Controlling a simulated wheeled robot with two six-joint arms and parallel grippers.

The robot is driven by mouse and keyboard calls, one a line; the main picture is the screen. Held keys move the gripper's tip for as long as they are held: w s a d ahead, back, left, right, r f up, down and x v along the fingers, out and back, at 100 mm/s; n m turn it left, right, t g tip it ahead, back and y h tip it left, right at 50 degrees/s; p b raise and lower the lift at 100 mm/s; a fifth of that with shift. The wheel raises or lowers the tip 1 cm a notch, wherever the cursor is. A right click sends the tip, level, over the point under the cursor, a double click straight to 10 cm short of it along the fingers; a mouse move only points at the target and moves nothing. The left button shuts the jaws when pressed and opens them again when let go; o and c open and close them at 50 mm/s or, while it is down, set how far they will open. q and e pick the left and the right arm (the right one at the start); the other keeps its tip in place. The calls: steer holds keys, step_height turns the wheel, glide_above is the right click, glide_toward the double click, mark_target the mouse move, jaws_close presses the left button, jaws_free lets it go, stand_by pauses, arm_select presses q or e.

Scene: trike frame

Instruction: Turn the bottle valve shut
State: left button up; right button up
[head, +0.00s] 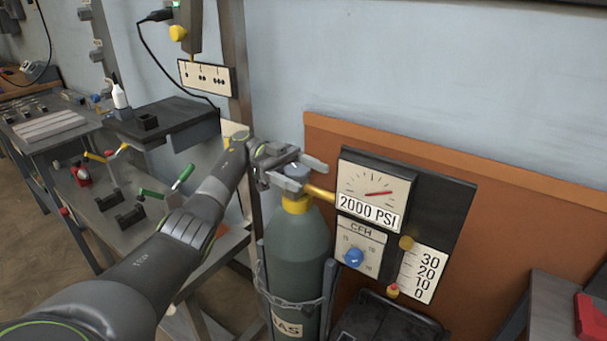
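A grey-green gas bottle (300,253) stands upright, with a yellow collar (297,204) at its neck. A blue-grey valve knob (297,171) sits on its top. My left gripper (305,174) is at the top of the bottle, its two fingers apart with the valve between or just below them. I cannot tell whether the fingers touch the valve. A brass pipe runs from the valve to a gauge (372,194) that reads 2000 PSI, with a red needle. My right gripper is not in view.
A CFH dial with a blue knob (353,257) and a flow scale (418,274) sit below the gauge on an orange-brown board (510,230). A chain or strap holds the bottle. Workbenches with tools (127,215) stand at the left; a red object (591,318) lies at the right.

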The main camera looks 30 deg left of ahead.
mark_target(304, 171)
arm_select(q)
steer(key=shift+r, duration=0.25)
step_height(304, 171, up, 10)
steer(key=shift+f+p, duration=0.25)
steer(key=shift+p, duration=0.3)
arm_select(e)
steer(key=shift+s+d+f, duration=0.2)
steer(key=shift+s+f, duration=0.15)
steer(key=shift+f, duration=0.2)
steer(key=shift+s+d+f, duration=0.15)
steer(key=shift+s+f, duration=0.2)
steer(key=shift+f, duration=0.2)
